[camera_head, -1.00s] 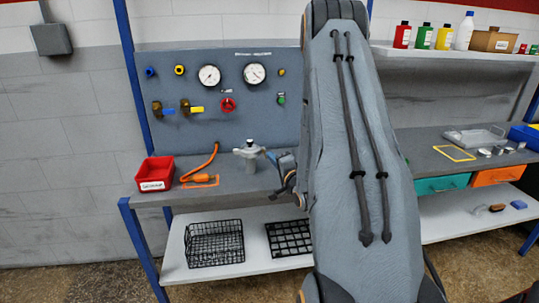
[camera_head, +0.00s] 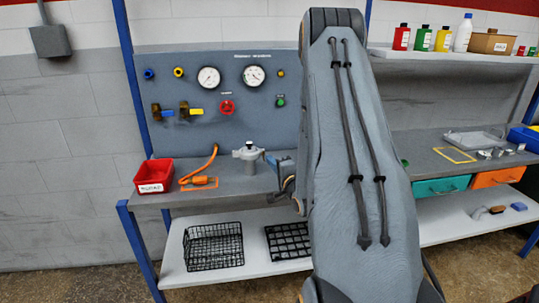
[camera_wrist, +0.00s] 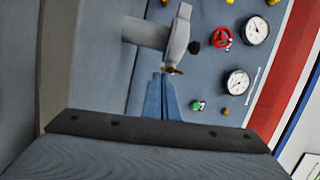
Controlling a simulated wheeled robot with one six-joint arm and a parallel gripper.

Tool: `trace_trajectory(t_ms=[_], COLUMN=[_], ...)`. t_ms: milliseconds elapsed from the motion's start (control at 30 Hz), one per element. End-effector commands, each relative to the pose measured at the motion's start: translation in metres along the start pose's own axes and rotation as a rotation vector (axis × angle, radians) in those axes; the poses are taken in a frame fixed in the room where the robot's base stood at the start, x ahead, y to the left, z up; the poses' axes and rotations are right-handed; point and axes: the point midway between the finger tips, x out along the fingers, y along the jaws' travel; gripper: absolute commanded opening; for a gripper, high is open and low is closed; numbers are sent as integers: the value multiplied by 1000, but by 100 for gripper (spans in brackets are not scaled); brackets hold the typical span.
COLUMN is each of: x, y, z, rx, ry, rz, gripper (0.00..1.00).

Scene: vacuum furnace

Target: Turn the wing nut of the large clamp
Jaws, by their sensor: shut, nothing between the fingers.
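The large clamp (camera_head: 249,153) sits around the top of a grey upright fitting on the bench, left of my arm. In the wrist view, the grey clamp and fitting (camera_wrist: 178,35) are just beyond my fingertips. A small brass-coloured part (camera_wrist: 173,70), seemingly the wing nut, shows at the clamp's near end. My gripper (camera_wrist: 162,77) is shut and empty, its blue fingers pointing at this part. The tips look very close to it; I cannot tell whether they touch. In the head view, my gripper (camera_head: 270,158) is right of the clamp, partly hidden by my arm.
Behind stands a panel with gauges (camera_head: 208,77), valves and a red knob (camera_head: 226,107). Wire baskets (camera_head: 214,246) are on the shelf below. My arm hides the bench's middle.

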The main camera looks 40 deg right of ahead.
Motion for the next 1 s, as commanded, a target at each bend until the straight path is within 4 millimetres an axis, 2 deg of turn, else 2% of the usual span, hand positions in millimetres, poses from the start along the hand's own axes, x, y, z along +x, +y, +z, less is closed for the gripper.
trace_trajectory(t_ms=[233, 433, 800, 1000], x=[-1, -3, -71, -95], y=[1, 3, 6, 6], z=[-8, -34, -29, -29], rx=[0, -1, 1, 0], ry=[-1, -6, -14, -14], rz=[0, -1, 0, -1], gripper=[0, 0, 0, 0])
